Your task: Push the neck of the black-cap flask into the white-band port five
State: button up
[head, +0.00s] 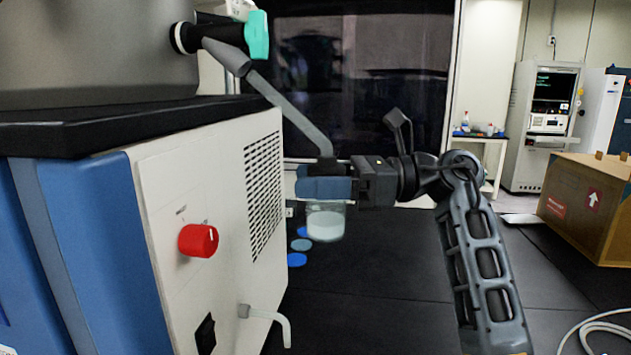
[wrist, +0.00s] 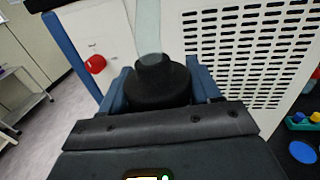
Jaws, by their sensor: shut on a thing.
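My gripper (head: 325,185) is shut on the black-cap flask (head: 325,222), a clear jar with pale contents below the blue fingers. In the wrist view the black cap (wrist: 158,90) sits between the fingers. A translucent grey neck (head: 293,117) slants up and left from the flask. Its upper end meets or overlaps the spout of the white-band port (head: 222,53) in the head view. I cannot tell whether it is inside. The port has a white ring (head: 182,38) at its root and a teal knob (head: 257,36).
The dryer cabinet (head: 170,200) fills the left, with a red knob (head: 198,240), a vent grille and a bent drain tube (head: 268,316). Blue discs (head: 297,259) lie on the dark surface behind the flask. A cardboard box (head: 590,208) stands at right.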

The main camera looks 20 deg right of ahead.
jog(key=shift+w+a+r, duration=0.35)
jog(key=shift+a+r, duration=0.2)
jog(key=shift+r, duration=0.1)
jog(key=shift+w+a+r, duration=0.35)
jog(key=shift+a+r, duration=0.15)
jog(key=shift+r, duration=0.1)
dwell(1.8)
jog(key=o, duration=1.6)
jog(key=shift+c, duration=0.2)
jog(key=shift+f, duration=0.1)
jog(key=shift+b+v, duration=0.8)
jog(key=shift+v, duration=3.1)
jog(key=b, duration=0.2)
send_near(336, 163)
jog(key=shift+w+f, duration=0.15)
jog(key=shift+w, duration=0.45)
